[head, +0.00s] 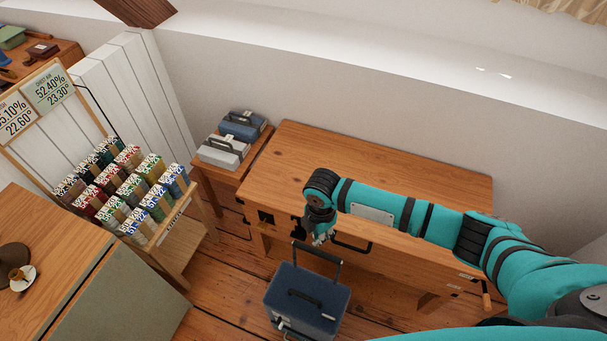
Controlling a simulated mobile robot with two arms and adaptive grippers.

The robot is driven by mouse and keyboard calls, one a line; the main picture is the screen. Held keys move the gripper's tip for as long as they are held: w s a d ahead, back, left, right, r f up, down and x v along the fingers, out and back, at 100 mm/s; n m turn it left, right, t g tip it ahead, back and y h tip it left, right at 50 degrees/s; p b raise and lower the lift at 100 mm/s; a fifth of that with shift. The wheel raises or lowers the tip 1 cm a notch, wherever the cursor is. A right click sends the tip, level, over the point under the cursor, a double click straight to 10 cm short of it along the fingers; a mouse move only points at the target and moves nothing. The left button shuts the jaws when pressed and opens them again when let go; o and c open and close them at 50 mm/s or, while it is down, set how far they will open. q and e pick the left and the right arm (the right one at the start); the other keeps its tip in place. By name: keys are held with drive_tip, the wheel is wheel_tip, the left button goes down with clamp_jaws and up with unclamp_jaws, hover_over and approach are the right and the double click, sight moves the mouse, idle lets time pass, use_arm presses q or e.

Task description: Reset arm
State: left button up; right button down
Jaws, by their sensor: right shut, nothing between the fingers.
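My right arm comes in from the lower right and reaches across the front of the wooden workbench (370,160). My right gripper (318,238) points down near the bench's front edge. It is shut and empty. It hangs close above the handle of a dark blue case (325,318) on the floor; I cannot tell whether it touches the handle. My left gripper is not in view.
A small side table (206,176) left of the bench bears a grey case (222,152) and a blue case (243,125). A rack of colourful boxes (180,235) stands at left. A wooden cabinet (65,245) fills the lower left. The bench top is bare.

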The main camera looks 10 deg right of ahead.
drive_tip(key=s+a+r+m+t+y, duration=0.2)
drive_tip(key=s+a+r+m+y, duration=0.15)
drive_tip(key=s+a+m, duration=0.55)
drive_tip(key=s+d+r+m+t+h, duration=0.1)
drive_tip(key=s+d+r+m+h, duration=0.15)
drive_tip(key=s+d+m, duration=0.45)
drive_tip(key=s+d+r+m+t+h, duration=0.1)
drive_tip(key=s+d+r+m, duration=0.3)
drive_tip(key=d, duration=0.5)
wheel_tip(320, 180, down, 26)
drive_tip(key=f+m+g, duration=0.1)
drive_tip(key=g, duration=0.1)
drive_tip(key=s+d+f+g+b, duration=0.1)
drive_tip(key=s+d+f, duration=0.2)
drive_tip(key=s+f, duration=1.3)
drive_tip(key=shift+s+f, duration=0.2)
drive_tip(key=shift+s, duration=0.55)
